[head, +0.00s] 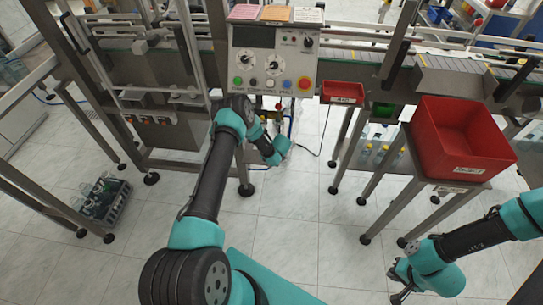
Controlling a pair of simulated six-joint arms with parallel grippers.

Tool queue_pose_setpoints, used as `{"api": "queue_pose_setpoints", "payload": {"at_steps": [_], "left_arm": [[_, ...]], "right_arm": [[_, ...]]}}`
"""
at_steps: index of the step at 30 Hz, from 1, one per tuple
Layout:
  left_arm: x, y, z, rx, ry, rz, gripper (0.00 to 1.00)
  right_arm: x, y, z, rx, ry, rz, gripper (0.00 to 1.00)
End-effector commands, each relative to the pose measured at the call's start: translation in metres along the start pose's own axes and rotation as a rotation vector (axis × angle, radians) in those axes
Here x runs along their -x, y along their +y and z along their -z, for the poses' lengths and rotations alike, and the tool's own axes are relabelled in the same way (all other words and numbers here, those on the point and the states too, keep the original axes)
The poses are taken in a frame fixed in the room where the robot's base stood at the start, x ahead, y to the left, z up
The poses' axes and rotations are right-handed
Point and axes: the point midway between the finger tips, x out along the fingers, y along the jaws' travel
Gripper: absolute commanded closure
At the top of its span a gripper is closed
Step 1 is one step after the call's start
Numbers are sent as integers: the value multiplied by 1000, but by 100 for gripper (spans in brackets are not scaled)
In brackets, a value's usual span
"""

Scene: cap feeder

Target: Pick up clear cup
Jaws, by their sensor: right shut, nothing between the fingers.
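I cannot make out a clear cup in the head view. My right gripper (397,288) hangs low at the bottom right, over the tiled floor. Its dark fingers are shut and empty, well apart from the stand and bins. My left arm reaches up the middle, and its teal wrist ends in front of the machine, below the control panel (272,62). The left fingers are too small and hidden there to tell whether they are open or shut.
A large red bin (437,160) sits on a metal stand at the right. A small red bin (343,92) is beside the panel. A conveyor (450,78) runs along the back right. A crate of bottles (103,200) stands on the floor at left. The middle floor is clear.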

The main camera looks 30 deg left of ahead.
Motion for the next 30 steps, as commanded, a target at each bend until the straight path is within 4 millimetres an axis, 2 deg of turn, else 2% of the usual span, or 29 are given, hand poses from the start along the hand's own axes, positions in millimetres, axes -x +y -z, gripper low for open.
{"api": "queue_pose_setpoints", "payload": {"at_steps": [4,18,30], "left_arm": [[-9,0,0,1,0,0,8],[-9,0,0,0,0,0,9],[-9,0,0,0,0,0,47]], "right_arm": [[0,0,0,0,0,0,100],[0,0,0,0,0,0,100],[0,0,0,0,0,0,100]]}}
